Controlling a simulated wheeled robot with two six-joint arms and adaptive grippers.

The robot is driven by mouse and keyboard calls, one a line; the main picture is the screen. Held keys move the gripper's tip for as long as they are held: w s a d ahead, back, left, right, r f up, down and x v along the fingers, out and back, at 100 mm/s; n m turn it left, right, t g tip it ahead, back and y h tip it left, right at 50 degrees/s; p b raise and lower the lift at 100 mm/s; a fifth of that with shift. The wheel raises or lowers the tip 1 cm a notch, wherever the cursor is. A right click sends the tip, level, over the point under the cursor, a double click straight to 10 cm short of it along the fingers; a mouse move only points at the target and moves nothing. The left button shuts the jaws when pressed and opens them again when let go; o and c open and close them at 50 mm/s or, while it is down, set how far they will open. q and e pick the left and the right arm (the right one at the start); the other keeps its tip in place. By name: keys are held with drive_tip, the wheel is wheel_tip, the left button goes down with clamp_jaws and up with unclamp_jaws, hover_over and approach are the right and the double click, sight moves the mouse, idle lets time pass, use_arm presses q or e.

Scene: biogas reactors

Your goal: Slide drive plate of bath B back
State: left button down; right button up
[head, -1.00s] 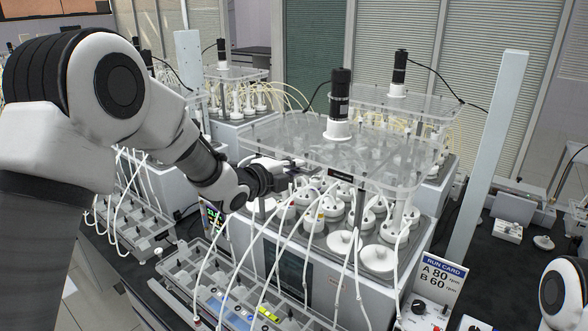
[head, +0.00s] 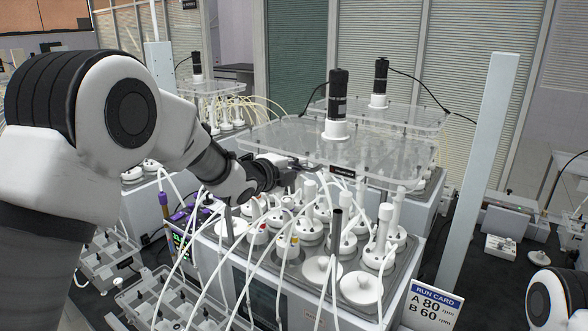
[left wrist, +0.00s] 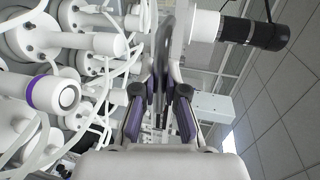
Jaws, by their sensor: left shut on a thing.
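The clear drive plate (head: 385,152) spans above the near bath (head: 265,290), with a black motor (head: 334,95) standing on it. A small dark label (head: 342,171) sits on its front edge. My left gripper (head: 300,166) is shut at the plate's front left edge. In the left wrist view, the purple-padded fingers of my left gripper (left wrist: 160,90) close around a dark, thin grip piece (left wrist: 165,55); the motor (left wrist: 250,32) lies at upper right. White vessels (head: 310,230) stand in the bath below and in front of the plate. My right gripper is out of view.
A second clear plate with a motor (head: 380,80) stands behind. White tubes (head: 190,265) hang over the bath's front. A tall grey post (head: 480,165) and the run card (head: 437,303), reading A 80, B 60 rpm, stand to the right.

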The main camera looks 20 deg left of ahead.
use_arm(q)
drive_tip(key=shift+w, duration=0.25)
drive_tip(key=c, duration=1.2)
unclamp_jaws()
drive_tip(key=shift+s, duration=0.1)
drive_tip(key=shift+a, duration=0.1)
drive_tip(key=v, duration=1.2)
